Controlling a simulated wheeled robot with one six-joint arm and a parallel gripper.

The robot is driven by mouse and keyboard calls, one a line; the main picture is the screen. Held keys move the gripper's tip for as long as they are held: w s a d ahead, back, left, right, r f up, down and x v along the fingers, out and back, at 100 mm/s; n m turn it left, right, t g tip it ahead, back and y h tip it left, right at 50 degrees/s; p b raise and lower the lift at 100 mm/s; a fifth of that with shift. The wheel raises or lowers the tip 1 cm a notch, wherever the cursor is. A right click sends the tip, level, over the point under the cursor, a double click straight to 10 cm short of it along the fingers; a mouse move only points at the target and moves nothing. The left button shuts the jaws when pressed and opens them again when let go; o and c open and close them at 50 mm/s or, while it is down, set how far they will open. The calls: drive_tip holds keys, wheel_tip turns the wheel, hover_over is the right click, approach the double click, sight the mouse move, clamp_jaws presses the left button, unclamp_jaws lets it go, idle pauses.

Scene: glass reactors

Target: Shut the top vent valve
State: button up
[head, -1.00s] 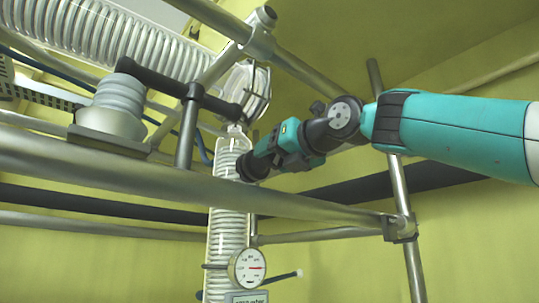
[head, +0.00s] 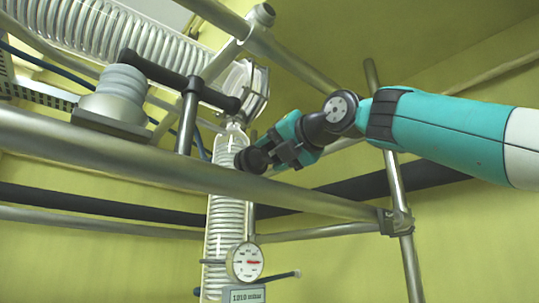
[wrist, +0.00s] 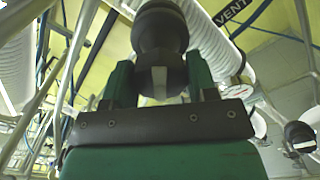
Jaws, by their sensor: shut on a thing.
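A dark round valve knob (wrist: 160,32) sits between the green fingers of my gripper (wrist: 160,82) in the wrist view. The fingers are shut on it, and its lower end shows between them. In the head view the dark knob (head: 251,160) is at the tip of my gripper (head: 268,155), in front of the upper part of the upright glass coil column. A black VENT label (wrist: 232,12) shows near the knob at the top of the wrist view. The valve body behind the knob is hidden, so its open or shut position cannot be told.
A metal rail (head: 150,165) crosses in front of the glassware. The coil column (head: 226,215) carries a round gauge (head: 246,262) and a small display (head: 244,294). A black clamp bar (head: 180,80) is at upper left. Another dark knob (wrist: 300,133) is at the wrist view's right.

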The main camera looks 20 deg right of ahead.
drive_tip(key=m, duration=0.3)
drive_tip(key=shift+m+b, duration=0.35)
drive_tip(key=shift+m, duration=1.85)
drive_tip(key=o, duration=0.9)
drive_tip(key=shift+s+b, duration=0.1)
drive_tip(key=shift+b, duration=0.2)
